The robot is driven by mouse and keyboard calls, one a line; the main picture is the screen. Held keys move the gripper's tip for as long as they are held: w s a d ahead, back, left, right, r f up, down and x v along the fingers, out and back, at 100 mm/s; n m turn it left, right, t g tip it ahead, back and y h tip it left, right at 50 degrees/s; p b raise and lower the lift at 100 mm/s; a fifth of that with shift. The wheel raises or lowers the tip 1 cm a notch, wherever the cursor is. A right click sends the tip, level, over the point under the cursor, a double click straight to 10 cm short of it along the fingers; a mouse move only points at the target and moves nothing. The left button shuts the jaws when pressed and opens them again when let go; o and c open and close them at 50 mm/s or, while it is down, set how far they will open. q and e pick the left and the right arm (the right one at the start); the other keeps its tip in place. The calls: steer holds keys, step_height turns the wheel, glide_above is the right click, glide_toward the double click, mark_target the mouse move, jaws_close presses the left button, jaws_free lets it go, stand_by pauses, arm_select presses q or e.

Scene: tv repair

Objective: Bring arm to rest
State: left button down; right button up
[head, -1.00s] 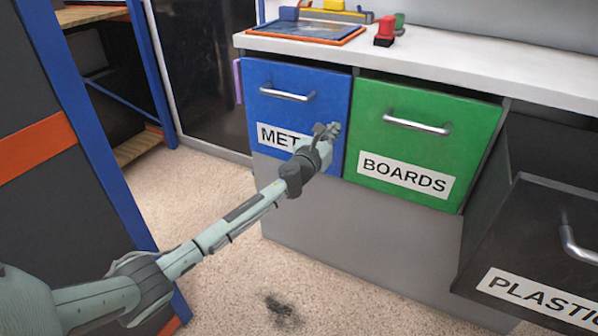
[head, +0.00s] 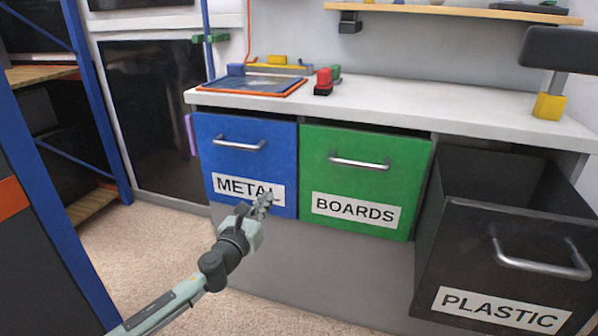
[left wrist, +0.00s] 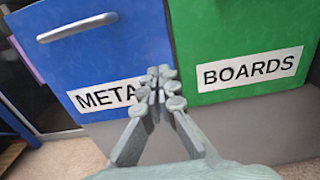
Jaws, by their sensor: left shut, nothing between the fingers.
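My left gripper (head: 264,202) is shut and empty, held out in front of the blue METAL drawer (head: 222,160). In the left wrist view its closed fingertips (left wrist: 158,80) show over the end of the METAL label, with the blue drawer (left wrist: 95,52) behind on the left and the green BOARDS drawer (left wrist: 240,35) on the right. In the head view my left arm reaches in from the lower left. My right gripper is not in view.
The black PLASTIC drawer (head: 430,240) is pulled out at the right; the green drawer (head: 365,185) looks closed. The white worktop (head: 420,103) above carries a tray with a panel (head: 250,85) and a red item (head: 323,82). A blue-framed rack (head: 75,120) stands left. Carpet is clear below.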

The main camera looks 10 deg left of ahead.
arm_select(q)
steer(key=s+a+f+n+g+y+p, duration=0.1)
steer(key=s+a+f+n+g+y, duration=0.25)
steer(key=s+f+n, duration=0.7)
steer(key=s+a+f+n+g+y, duration=0.2)
steer(key=s+f+n+g, duration=0.45)
steer(key=n, duration=0.65)
steer(key=s+d+f+n+g, duration=0.1)
steer(key=s+f+n, duration=0.2)
steer(key=s, duration=0.4)
steer(key=s+d+f+n+g+h, duration=0.1)
steer(key=s+f+n+g, duration=0.1)
steer(key=s+n, duration=0.3)
steer(key=s+d+f+n+g+h, duration=0.1)
steer(key=s+f+n, duration=0.3)
steer(key=s, duration=0.5)
steer(key=shift+g, duration=0.5)
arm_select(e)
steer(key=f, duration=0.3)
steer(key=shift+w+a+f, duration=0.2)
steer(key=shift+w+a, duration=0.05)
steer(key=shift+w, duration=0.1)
arm_select(q)
steer(key=shift+h, duration=0.25)
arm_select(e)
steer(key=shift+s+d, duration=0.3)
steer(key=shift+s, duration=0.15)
